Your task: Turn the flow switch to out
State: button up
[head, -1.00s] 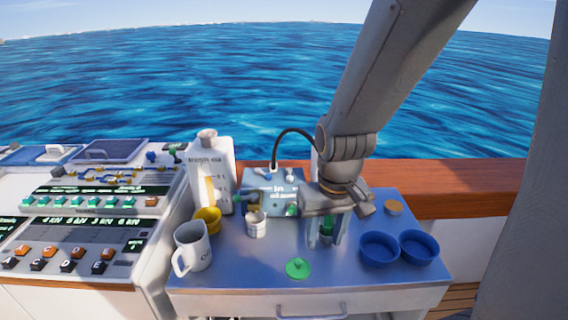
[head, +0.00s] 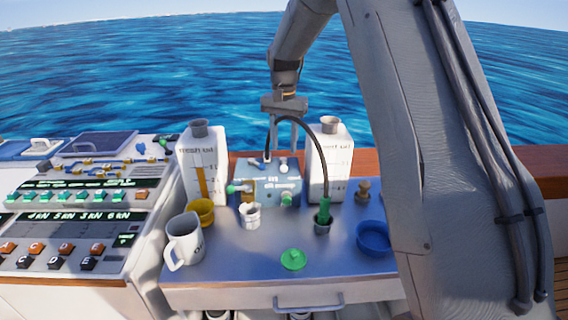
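The light-blue pump box (head: 265,190) stands at the back of the metal table between two white oil jugs. Its front has lettering too small to read surely. Small pale fittings (head: 255,164) sit on its top; I cannot tell which is the flow switch or which way it points. A green knob (head: 287,198) is on its front right. My gripper (head: 287,148) points down above the box, its fingers apart with nothing seen between them. Contact with a fitting is too small to tell.
A black hose (head: 318,135) arches from the box to a green nozzle (head: 324,208) in a dark cup. Jugs (head: 190,175) (head: 328,180) flank the box. A white mug (head: 183,245), yellow cup (head: 202,210), green lid (head: 292,259) and blue bowl (head: 373,238) stand in front.

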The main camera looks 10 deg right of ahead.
aim_at(284, 165)
notch_tip(284, 165, down, 8)
jog(key=shift+r+p, duration=0.25)
jog(key=shift+p, duration=0.85)
jog(key=shift+c, duration=0.5)
grip_shut()
jog(key=n, duration=0.1)
jog(key=d+n+b, duration=0.1)
jog(key=n, duration=0.1)
jog(key=d+n, duration=0.1)
jog(key=n, duration=0.1)
jog(key=shift+w+d, duration=0.1)
jog(key=shift+d, duration=0.15)
jog(key=shift+w+d+r+n+b, duration=0.1)
jog(key=shift+d+n+b, duration=0.15)
jog(key=shift+n, duration=0.4)
jog(key=shift+w+d+f+n+b, duration=0.15)
jog(key=shift+d+n, duration=0.15)
jog(key=shift+n, duration=0.4)
jog(key=shift+w+d+r+n+b, duration=0.15)
jog(key=shift+d+n+b, duration=0.1)
jog(key=shift+n, duration=0.4)
